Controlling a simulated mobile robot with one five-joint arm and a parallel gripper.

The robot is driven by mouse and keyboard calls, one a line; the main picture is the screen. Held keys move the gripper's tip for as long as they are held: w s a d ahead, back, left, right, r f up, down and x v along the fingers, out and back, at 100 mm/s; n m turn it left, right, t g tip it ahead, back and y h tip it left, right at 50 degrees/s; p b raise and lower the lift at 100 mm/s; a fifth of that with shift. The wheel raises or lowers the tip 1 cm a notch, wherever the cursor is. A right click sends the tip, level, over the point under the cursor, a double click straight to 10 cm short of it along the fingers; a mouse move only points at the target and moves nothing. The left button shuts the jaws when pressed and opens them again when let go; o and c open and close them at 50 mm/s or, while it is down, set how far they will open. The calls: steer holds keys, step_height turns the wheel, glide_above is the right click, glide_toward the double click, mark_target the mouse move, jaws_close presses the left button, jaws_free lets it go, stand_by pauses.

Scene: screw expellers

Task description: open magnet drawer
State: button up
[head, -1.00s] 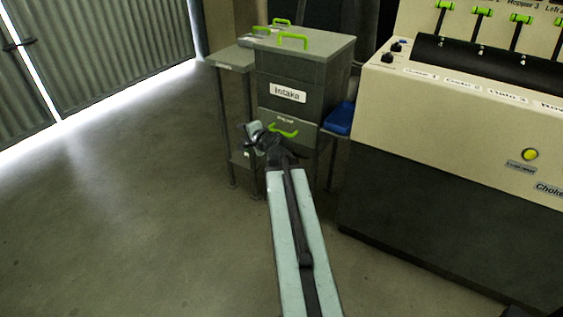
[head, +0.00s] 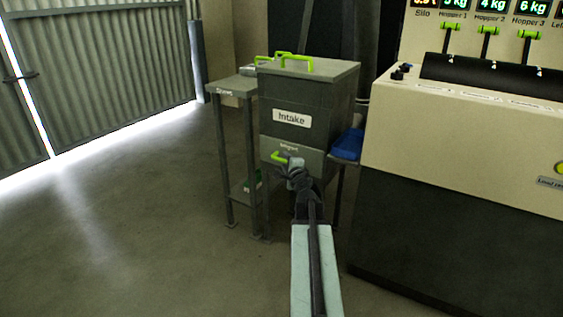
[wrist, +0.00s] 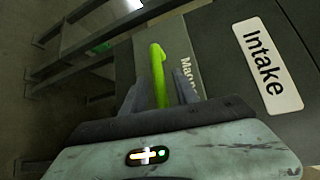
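The magnet drawer (head: 312,160) is the lower grey front of the Intake box, with a small label partly readable as "Magnet" in the wrist view. It looks flush with the box. Its green handle (head: 279,157) sits on that front; in the wrist view the handle (wrist: 158,72) runs lengthwise between my fingers. My gripper (wrist: 158,88) is open, one finger on each side of the handle, with small gaps visible. In the head view my gripper (head: 291,168) is at the handle and covers part of the drawer front.
The Intake box (head: 320,95) has green handles on its lid. A grey side stand (head: 232,88) is at its left, a blue tray (head: 348,145) at its right. The beige control console (head: 450,130) fills the right. The floor at left is clear.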

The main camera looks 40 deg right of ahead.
steer(key=shift+x, duration=0.85)
steer(key=shift+a, duration=0.25)
jaws_close()
steer(key=shift+s+d, duration=0.1)
stand_by(0.4)
